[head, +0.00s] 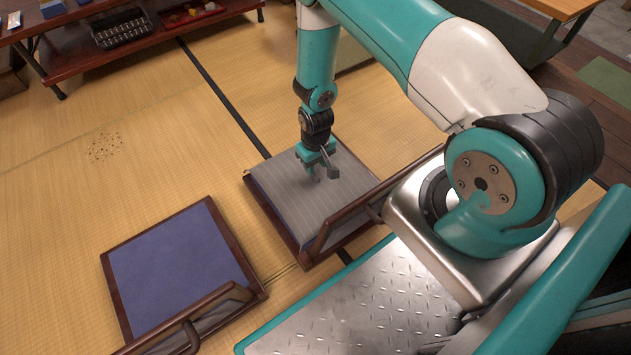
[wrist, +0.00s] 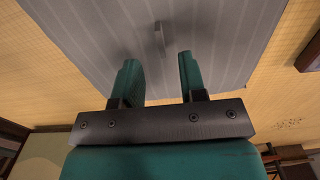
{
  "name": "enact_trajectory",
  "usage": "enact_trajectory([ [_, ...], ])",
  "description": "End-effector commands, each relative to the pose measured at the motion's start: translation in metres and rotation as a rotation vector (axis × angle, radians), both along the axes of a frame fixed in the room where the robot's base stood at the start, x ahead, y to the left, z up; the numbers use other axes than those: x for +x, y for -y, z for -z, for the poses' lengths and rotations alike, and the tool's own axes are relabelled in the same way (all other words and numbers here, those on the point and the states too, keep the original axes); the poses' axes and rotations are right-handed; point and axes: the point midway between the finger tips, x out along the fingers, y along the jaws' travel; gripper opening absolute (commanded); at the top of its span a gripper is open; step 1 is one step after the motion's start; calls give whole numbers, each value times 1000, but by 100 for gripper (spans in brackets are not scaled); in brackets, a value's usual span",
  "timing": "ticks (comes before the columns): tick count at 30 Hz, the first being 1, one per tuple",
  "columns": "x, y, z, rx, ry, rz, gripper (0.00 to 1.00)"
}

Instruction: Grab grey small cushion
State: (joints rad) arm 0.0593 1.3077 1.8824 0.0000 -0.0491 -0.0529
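The grey small cushion (head: 288,193) is square with thin stripes. It lies on the seat of a low wooden floor chair in the middle of the head view. In the wrist view the cushion (wrist: 220,40) fills the upper middle, and a small grey loop (wrist: 159,40) stands on it just beyond the fingertips. My gripper (head: 324,175) is over the cushion and points down at it. In the wrist view my gripper (wrist: 157,62) has its two teal fingers apart with nothing between them. I cannot tell whether the fingertips touch the cushion.
The chair's curved wooden backrest (head: 350,215) rises on the cushion's near right side. A second floor chair with a blue seat (head: 175,265) stands at the lower left. A low table (head: 120,32) with trays is at the upper left.

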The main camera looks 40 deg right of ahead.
Motion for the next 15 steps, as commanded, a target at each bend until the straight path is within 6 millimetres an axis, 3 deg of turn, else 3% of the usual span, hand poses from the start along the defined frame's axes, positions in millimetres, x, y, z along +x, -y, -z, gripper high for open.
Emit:
enact_trajectory([
  [8,0,-1,45,0,-2,0,38],
  [15,1,-1,46,0,0,0,38],
])
